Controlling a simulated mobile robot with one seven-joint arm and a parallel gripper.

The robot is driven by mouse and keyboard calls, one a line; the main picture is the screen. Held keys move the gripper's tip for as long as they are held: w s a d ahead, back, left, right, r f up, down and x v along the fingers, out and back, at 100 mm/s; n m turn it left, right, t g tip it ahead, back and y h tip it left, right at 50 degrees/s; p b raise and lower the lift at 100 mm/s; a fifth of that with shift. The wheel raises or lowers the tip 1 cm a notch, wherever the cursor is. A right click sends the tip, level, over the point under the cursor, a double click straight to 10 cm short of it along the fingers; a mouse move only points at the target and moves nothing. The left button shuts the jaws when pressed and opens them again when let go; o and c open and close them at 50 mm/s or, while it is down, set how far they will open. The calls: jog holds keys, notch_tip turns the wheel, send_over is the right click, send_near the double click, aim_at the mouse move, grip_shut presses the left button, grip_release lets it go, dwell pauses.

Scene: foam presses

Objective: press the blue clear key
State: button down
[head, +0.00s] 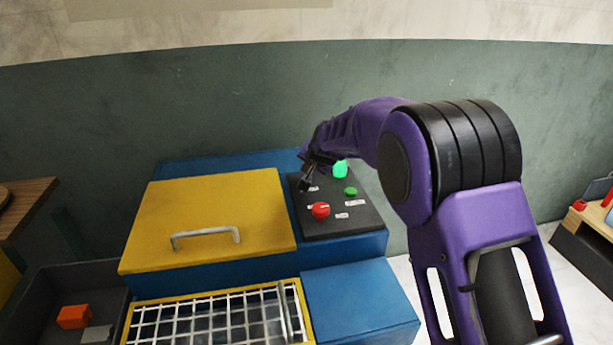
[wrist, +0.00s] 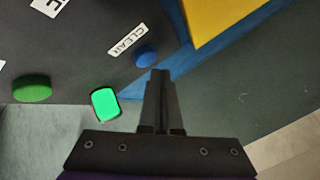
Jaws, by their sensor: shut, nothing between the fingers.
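The blue clear key (wrist: 146,55) is a small round button on the dark control panel (head: 350,224), beside a white label reading CLEAR (wrist: 128,39). My gripper (wrist: 160,74) is shut and empty. In the wrist view its fingertips appear just below and right of the key; I cannot tell how far above the panel they are. In the head view my gripper (head: 305,182) is over the panel's far left corner, and I cannot make out the key there.
The panel also carries a red button (head: 320,210), a green button (head: 351,191) and a bright green lamp (head: 340,170). A yellow lid (head: 215,215) with a handle is left of it. A white grid (head: 210,320) lies in front. A dark bin (head: 65,285) stands at left.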

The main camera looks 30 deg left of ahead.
jog(key=shift+r+p, duration=1.7)
jog(key=shift+r, duration=0.85)
